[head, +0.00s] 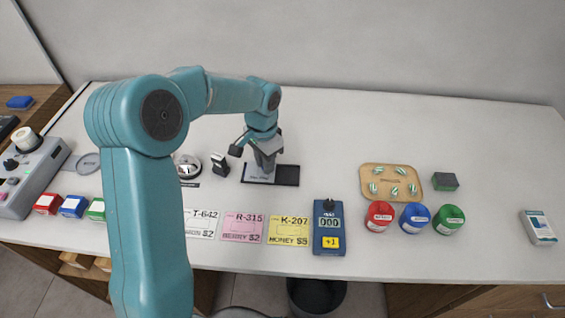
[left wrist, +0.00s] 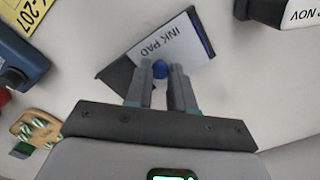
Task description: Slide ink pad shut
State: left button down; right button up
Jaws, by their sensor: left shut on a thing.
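The ink pad lies flat on the counter, with its pale lid (head: 257,176) at the left and its black tray (head: 288,175) showing at the right in the head view. In the left wrist view the white lid (left wrist: 180,50) reads "INK PAD", part of the dark tray (left wrist: 115,76) shows beside it, and a narrow blue strip lies along the far edge. My left gripper (head: 266,166) comes down from above. My right gripper is not in view.
A black stamp (head: 220,164) stands just left of the pad. Ticket cards (head: 288,231) and a blue counter device (head: 329,238) lie in front. A wooden tray of striped sweets (head: 366,171) and colored-lid jars (head: 413,218) stand to the right. The counter behind the pad is clear.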

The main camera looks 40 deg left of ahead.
aim_at(260, 171)
pick_arm(q)
jog(key=shift+s+a, duration=0.25)
jog(key=shift+a, duration=0.4)
jog(key=c, duration=1)
grip_release()
jog(key=shift+s+a, duration=0.1)
jog(key=shift+s, duration=0.05)
jog(key=shift+r, duration=0.5)
notch_tip(260, 171, up, 15)
jog(key=shift+r+p, duration=0.2)
jog(key=shift+p, duration=0.2)
